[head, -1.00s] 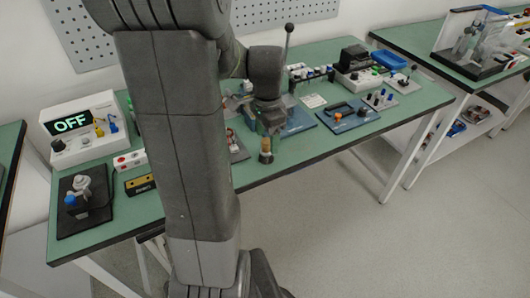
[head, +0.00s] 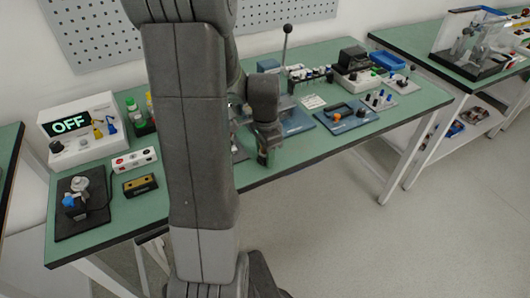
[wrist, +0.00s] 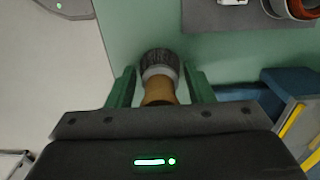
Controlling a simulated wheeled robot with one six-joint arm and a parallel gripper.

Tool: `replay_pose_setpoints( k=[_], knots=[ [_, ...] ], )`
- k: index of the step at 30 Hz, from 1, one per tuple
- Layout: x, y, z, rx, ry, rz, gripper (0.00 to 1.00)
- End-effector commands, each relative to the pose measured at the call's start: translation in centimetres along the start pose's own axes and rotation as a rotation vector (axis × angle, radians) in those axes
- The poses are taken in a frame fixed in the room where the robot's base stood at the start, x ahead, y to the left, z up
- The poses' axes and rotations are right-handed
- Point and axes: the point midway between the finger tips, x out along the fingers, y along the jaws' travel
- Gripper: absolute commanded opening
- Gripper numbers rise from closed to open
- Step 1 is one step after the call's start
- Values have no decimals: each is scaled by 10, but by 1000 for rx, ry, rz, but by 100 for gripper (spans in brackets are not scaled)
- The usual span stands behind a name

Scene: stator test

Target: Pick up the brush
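The brush (wrist: 158,78) is in the wrist view between my two green fingers. It has dark bristles, a pale grey band and a tan handle, whose near end is hidden behind my gripper body. My gripper (wrist: 160,88) is open around it, with a visible gap on each side. In the head view my gripper (head: 263,156) is low at the front edge of the green table (head: 330,165), where it hides most of the brush.
A blue plate with an orange-tipped handle (head: 347,117) lies to the right of my gripper. A lever press (head: 287,45) stands behind. At left are an "OFF" display box (head: 82,128), a yellow-black block (head: 140,185) and a black-based fixture (head: 80,205).

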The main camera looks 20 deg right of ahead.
Motion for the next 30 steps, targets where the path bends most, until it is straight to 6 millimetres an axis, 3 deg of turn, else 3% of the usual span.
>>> replay_pose_setpoints(
  k=[1, 4, 5, 17, 30],
  knots=[
    [0, 0, 0, 0, 0, 0, 37],
    [0, 0, 0, 0, 0, 0, 18],
    [0, 0, 0, 0, 0, 0, 16],
    [-8, 0, 0, 0, 1, -1, 15],
    [-88, -1, -1, 0, 2, -3, 15]
  ],
)
